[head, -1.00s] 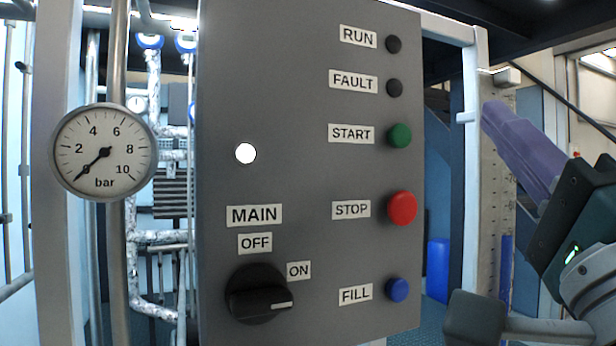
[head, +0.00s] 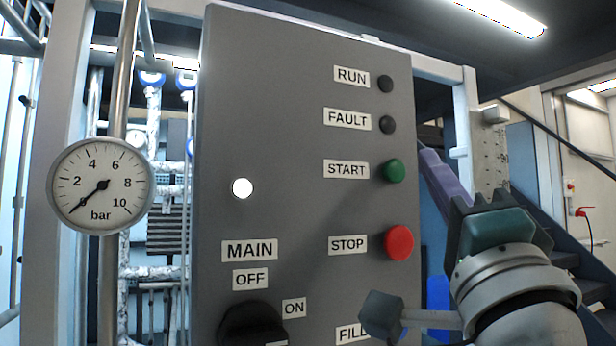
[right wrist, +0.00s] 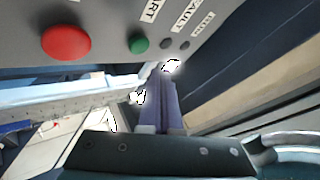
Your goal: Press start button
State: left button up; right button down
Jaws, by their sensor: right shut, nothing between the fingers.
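The green START button (head: 393,171) is on the right side of the grey control panel (head: 290,120), above the red STOP button (head: 398,243). My right gripper (head: 428,158) is right of the panel; its purple fingers are shut and empty, with tips close to the START button's right side in the picture. I cannot tell their depth from it. In the right wrist view the shut fingers (right wrist: 168,75) point past the green button (right wrist: 138,44), which is left of them, apart from the tips. The red button (right wrist: 66,42) is further left. My left gripper is not in view.
The panel also has dark RUN (head: 385,84) and FAULT (head: 387,123) lamps, a white lamp (head: 242,188), and a black MAIN knob (head: 252,325). A pressure gauge (head: 100,186) is on the left, its needle near zero. My wrist partly covers the FILL area.

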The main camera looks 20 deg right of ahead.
aim_at(394, 171)
jog(key=shift+w+a, duration=0.1)
jog(key=shift+w, duration=0.95)
jog(key=shift+y, duration=0.3)
dwell(0.3)
dwell(0.7)
jog(key=shift+w, duration=0.4)
